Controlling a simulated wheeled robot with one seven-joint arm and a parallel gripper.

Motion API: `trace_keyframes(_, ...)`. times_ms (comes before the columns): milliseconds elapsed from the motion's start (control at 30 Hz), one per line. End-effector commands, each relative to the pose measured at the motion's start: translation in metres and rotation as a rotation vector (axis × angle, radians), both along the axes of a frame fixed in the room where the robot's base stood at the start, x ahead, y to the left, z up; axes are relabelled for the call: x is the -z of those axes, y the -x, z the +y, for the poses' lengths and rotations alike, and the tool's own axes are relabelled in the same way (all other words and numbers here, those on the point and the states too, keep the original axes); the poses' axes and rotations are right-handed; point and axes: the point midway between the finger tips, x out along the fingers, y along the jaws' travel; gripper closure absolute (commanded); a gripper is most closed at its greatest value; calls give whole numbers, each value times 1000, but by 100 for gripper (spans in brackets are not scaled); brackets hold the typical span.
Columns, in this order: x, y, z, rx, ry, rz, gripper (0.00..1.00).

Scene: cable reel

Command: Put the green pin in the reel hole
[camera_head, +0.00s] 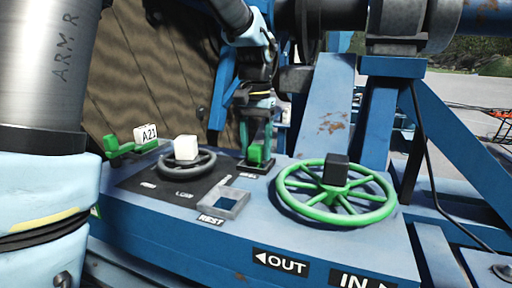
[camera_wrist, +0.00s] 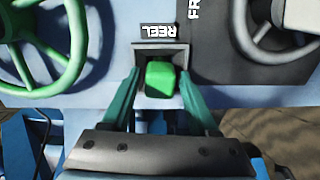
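The green pin (camera_head: 256,154) stands at the back of the blue console. In the wrist view the green pin (camera_wrist: 160,78) sits in the grey square-framed reel hole (camera_wrist: 176,48), beside the label REEL. How deep it sits is hidden. My gripper (camera_head: 257,140) points down over the pin. In the wrist view the two teal fingers of my gripper (camera_wrist: 160,92) stand on either side of the pin, with a visible gap at each side, so it looks open around it.
The square REST socket (camera_head: 238,200) is empty in front. A green handwheel (camera_head: 338,192) stands right of the pin, a grey handwheel (camera_head: 187,163) to its left. A green lever (camera_head: 118,149) with an A21 tag (camera_head: 146,134) is at far left. Blue frame beams rise behind.

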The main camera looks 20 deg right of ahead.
Motion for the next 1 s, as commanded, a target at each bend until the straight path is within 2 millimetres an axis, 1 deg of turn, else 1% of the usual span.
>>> trace_keyframes(33,0,0,0,0,0,0,33)
trace_keyframes(133,0,0,0,0,0,0,22)
trace_keyframes(167,0,0,0,0,0,0,20)
trace_keyframes(367,1,0,0,0,-1,1,20)
trace_keyframes(467,-2,0,0,0,0,0,20)
trace_keyframes(567,-13,0,0,0,1,-1,20)
trace_keyframes(667,-30,-1,0,0,2,-3,20)
trace_keyframes(900,-78,0,0,0,2,-3,20)
trace_keyframes(1000,-92,0,0,0,2,-2,20)
